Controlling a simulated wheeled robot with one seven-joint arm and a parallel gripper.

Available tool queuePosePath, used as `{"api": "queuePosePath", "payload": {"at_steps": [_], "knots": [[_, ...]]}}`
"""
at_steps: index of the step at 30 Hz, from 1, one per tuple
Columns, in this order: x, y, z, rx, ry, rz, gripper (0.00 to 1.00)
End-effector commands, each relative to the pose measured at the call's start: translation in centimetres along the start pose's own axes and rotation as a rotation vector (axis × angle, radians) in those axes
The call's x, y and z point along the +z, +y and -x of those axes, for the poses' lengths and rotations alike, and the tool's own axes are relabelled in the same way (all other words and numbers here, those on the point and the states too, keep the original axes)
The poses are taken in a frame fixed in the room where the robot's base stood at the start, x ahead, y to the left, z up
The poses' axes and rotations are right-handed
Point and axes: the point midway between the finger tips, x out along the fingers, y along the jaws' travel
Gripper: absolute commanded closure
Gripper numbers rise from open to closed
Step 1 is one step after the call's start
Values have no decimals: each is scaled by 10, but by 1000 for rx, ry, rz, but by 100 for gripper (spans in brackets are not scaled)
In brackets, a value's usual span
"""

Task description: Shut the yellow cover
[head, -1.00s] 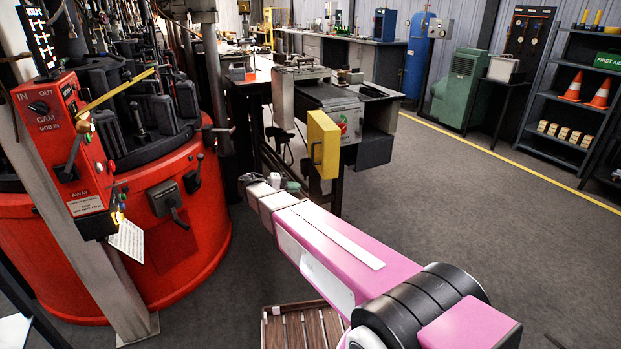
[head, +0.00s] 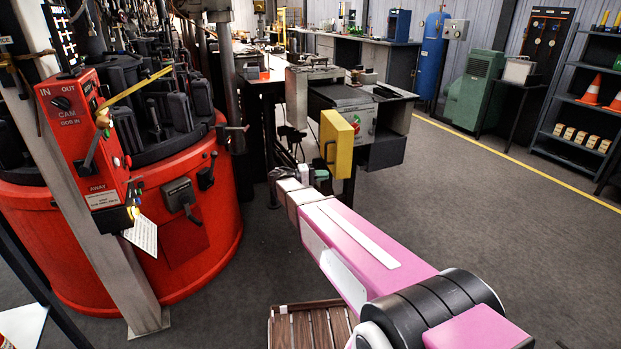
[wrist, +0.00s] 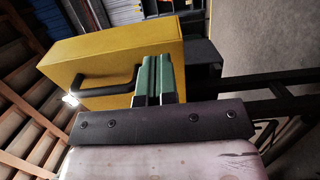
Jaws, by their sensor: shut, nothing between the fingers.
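The yellow cover (head: 338,142) is a box-shaped lid with a dark handle (head: 328,151). It stands swung out from the front of a grey machine box (head: 362,122) that bears red and green marks. In the wrist view the yellow cover (wrist: 125,65) fills the upper middle, with its black handle (wrist: 108,88) at the lower left. My gripper (head: 321,174) is low in front of the cover, near its lower edge. In the wrist view my gripper (wrist: 156,60) has its green fingers together, empty, right of the handle and overlapping the cover's face. I cannot tell whether they touch it.
A red round machine (head: 190,250) with a red control box (head: 88,135) stands at the left. A slatted wooden pallet (head: 310,328) lies under my arm. The grey floor (head: 480,220) to the right is clear up to the shelves.

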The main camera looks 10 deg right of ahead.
Motion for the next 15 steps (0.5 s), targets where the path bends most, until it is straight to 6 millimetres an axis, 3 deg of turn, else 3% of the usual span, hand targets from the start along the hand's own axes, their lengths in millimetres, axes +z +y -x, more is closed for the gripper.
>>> {"api": "queuePosePath", "payload": {"at_steps": [6,15], "knots": [[0,0,-22,0,0,0,100],[0,0,-26,0,0,0,100]]}}
